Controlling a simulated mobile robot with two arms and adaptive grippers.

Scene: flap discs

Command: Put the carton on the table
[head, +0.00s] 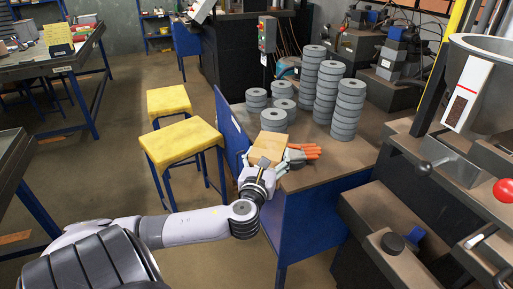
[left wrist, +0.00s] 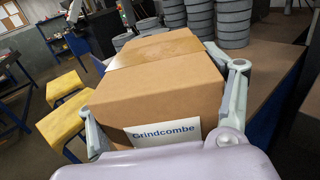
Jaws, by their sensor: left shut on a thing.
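The carton (head: 267,147) is a brown cardboard box with a tape strip on top. In the left wrist view the carton (left wrist: 160,85) fills the middle and bears a white "Grindcombe" label. My left gripper (head: 268,162) is shut on it, with one finger on each side in the left wrist view (left wrist: 165,105). The carton is at the near left edge of the table (head: 326,160), which has a brown top and blue sides. I cannot tell whether its underside touches the tabletop. My right gripper is not in view.
Several stacks of grey flap discs (head: 328,92) stand on the table behind the carton. Orange-fingered gloves (head: 302,152) lie just right of it. Two yellow-topped stools (head: 182,142) stand left of the table. A machine with a red knob (head: 506,190) stands at the right.

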